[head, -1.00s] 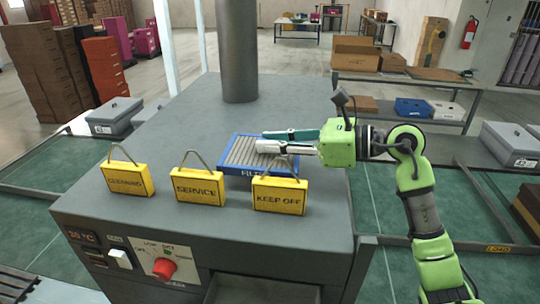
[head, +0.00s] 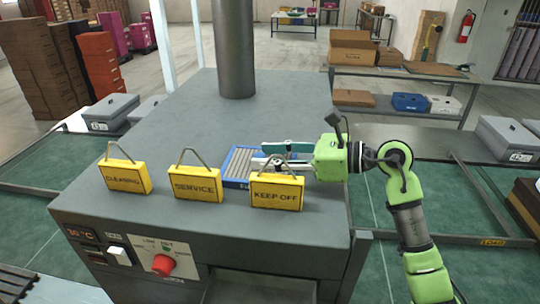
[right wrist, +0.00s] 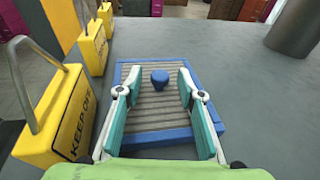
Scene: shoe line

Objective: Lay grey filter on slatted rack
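The grey filter (head: 238,164) has a blue frame and grey slats and lies flat on the dark grey machine top. It also shows in the right wrist view (right wrist: 150,118), with a blue knob (right wrist: 160,79) near its far end. My right gripper (head: 258,155) is low over the filter and partly hides it. In the right wrist view its fingers (right wrist: 155,85) are apart, one to each side of the knob, with visible gaps. A dark slatted rack (head: 14,284) shows partly at the bottom left of the head view. My left gripper is out of view.
Yellow signs reading CLEANING (head: 126,177), SERVICE (head: 197,188) and KEEP OFF (head: 277,192) stand along the machine's front edge; KEEP OFF is close to the filter. A grey column (head: 235,50) rises behind. A red dial (head: 162,265) is on the front panel.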

